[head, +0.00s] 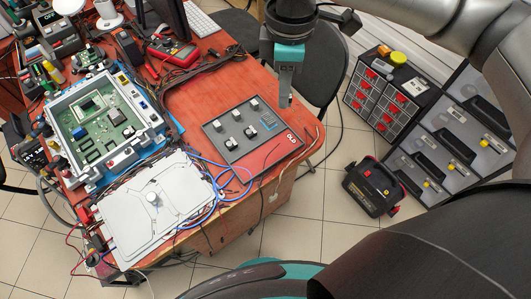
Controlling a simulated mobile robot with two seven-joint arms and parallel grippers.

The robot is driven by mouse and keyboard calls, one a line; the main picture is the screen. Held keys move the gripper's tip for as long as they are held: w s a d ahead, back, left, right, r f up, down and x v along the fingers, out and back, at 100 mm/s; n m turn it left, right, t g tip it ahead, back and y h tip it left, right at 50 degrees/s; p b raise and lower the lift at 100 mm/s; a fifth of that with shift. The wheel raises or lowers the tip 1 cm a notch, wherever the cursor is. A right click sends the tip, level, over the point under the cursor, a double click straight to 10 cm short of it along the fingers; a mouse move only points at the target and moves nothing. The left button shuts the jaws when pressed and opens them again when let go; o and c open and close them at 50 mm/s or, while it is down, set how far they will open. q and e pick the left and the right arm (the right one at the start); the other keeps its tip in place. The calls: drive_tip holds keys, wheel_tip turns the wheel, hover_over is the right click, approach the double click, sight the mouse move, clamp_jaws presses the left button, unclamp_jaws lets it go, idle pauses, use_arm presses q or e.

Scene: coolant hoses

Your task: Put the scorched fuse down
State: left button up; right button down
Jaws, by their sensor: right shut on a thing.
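My right gripper (285,98) hangs from the top of the head view, pointing down, over the right edge of the red workbench. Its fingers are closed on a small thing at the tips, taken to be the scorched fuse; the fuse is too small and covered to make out. Below and to the left of the gripper lies a dark grey panel (214,130) with several small light-coloured parts on it. White letters reading OLD (291,138) show on the red surface just right of the panel. My left gripper is not in view.
A white plate with a knob (130,225) and an open case with a green circuit board (100,120) lie left of the panel. Blue hoses (222,180) run between. A red multimeter (175,52) is behind. Drawers (385,98) and a black-red box (371,186) stand right of the bench.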

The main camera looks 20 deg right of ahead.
sight(266, 157)
drive_tip(key=w+f+n+b, duration=0.1)
drive_tip(key=f+n, duration=0.7)
drive_tip(key=a+f+n+b, duration=0.1)
drive_tip(key=f+n, duration=0.7)
drive_tip(key=n, duration=0.1)
drive_tip(key=w+a+f+n+b, duration=0.1)
drive_tip(key=f+n, duration=0.7)
drive_tip(key=n, duration=0.1)
drive_tip(key=shift+w+a+f+b, duration=0.25)
drive_tip(key=shift+w+f+b, duration=0.1)
drive_tip(key=shift+b, duration=0.05)
drive_tip(key=shift+f, duration=0.1)
drive_tip(key=c, duration=0.8)
unclamp_jaws()
wheel_tip(266, 157, up, 12)
drive_tip(key=p, duration=0.3)
